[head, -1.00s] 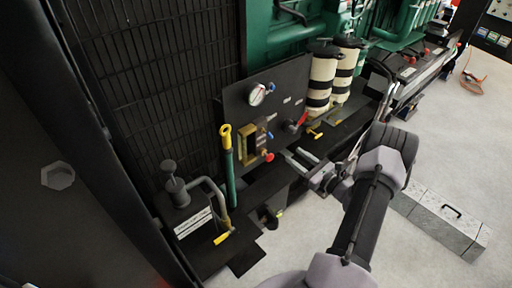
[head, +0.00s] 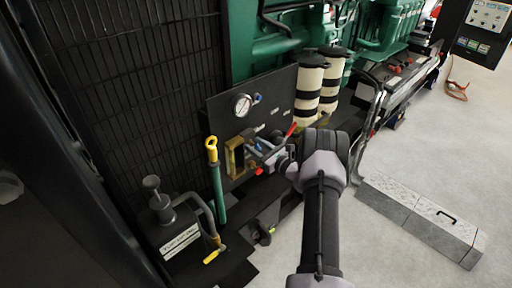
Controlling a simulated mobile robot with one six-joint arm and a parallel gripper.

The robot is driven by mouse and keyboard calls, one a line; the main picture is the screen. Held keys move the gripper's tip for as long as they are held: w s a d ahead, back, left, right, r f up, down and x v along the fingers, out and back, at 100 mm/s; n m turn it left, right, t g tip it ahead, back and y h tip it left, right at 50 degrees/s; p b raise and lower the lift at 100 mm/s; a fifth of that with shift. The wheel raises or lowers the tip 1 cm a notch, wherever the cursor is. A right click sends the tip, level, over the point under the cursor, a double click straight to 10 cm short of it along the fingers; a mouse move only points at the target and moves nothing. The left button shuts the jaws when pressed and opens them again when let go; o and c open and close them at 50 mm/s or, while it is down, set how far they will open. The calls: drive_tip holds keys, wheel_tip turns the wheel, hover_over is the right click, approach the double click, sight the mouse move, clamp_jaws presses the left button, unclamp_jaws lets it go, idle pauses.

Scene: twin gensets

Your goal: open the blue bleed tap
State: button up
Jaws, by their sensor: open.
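My gripper (head: 262,152) is open, its fingers in front of the black gauge panel (head: 222,108), beside the yellow-framed sight glass (head: 234,158). A small blue tap (head: 257,98) sits just right of the round pressure gauge (head: 241,105), above my gripper and clear of it. Another bit of blue (head: 259,146) shows at the fingers, beside the top of the sight glass. The fingers partly cover it, and I cannot tell whether they touch it.
A red tap (head: 259,171) is just below my fingers, and a red lever (head: 291,130) is to their right. A green pipe with a yellow handle (head: 211,149) stands left of the panel. Cream filters (head: 308,90) stand to the right. The floor at right is clear beside a grey box (head: 420,216).

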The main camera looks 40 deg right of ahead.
clamp_jaws()
drive_tip(key=shift+m, duration=0.4)
unclamp_jaws()
drive_tip(key=shift+s, duration=0.15)
